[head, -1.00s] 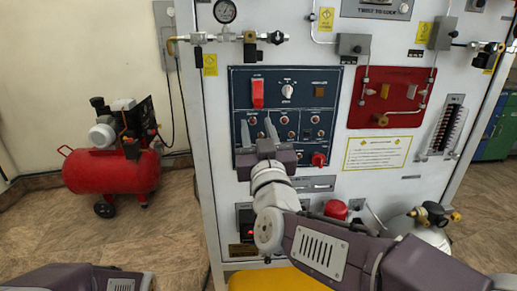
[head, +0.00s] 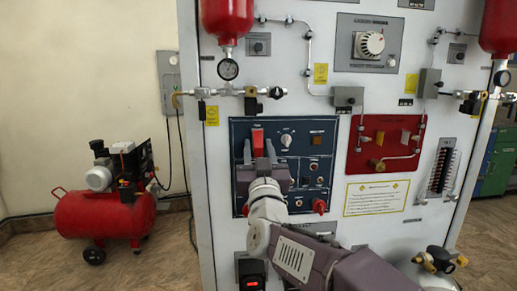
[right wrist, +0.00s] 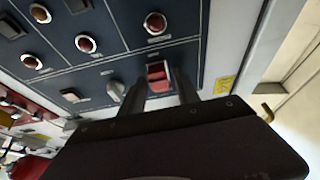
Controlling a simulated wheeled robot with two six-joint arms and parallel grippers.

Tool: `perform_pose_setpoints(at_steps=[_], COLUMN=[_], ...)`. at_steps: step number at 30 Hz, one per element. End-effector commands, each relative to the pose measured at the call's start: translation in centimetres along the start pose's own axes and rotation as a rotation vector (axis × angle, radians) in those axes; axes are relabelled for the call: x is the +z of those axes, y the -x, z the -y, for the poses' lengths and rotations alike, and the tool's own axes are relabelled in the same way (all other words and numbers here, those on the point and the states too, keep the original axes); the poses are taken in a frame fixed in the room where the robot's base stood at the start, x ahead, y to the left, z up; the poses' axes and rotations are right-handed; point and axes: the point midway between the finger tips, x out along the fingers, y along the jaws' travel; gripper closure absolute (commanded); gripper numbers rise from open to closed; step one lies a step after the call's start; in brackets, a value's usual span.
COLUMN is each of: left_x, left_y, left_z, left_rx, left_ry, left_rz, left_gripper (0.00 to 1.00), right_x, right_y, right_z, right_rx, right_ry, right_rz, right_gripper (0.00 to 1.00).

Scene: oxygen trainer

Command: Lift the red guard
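The red guard (head: 258,138) is a small upright red cover at the upper left of the dark blue control panel (head: 296,181). My right gripper (head: 259,148) is in front of the panel with its fingers apart, one on each side of the guard's lower part. In the right wrist view the guard (right wrist: 158,74) shows between the two open fingertips (right wrist: 160,92). I cannot tell whether either finger touches it. My gripper hides the panel just below the guard. My left gripper is not in view.
A white knob (head: 286,140) and an amber square button (head: 318,139) sit right of the guard. A red knob (head: 319,205) is lower on the panel. A red plate with valves (head: 385,145) is further right. A red compressor (head: 104,214) stands on the floor at left.

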Motion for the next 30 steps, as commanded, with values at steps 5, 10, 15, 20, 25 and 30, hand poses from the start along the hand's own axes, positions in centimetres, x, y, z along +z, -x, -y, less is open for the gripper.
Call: perform_pose_setpoints(at_steps=[5,10,15,20,25,30], left_x=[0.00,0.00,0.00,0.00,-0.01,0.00], left_y=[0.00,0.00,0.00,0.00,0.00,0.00], left_z=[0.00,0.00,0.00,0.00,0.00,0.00], left_rx=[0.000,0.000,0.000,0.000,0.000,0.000], left_ry=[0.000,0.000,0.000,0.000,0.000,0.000], left_rz=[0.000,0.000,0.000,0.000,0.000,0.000], left_gripper=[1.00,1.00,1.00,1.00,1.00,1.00], right_x=[0.01,0.01,0.01,0.02,0.03,0.04], right_y=[0.03,0.04,0.05,0.06,0.06,0.06], right_z=[-0.01,-0.01,-0.01,-0.01,0.00,0.00], right_rx=[0.000,0.000,0.000,0.000,0.000,0.000], right_ry=[0.000,0.000,0.000,0.000,0.000,0.000], right_rz=[0.000,0.000,0.000,0.001,0.001,0.001], right_gripper=[0.73,1.00,1.00,1.00,1.00,1.00])
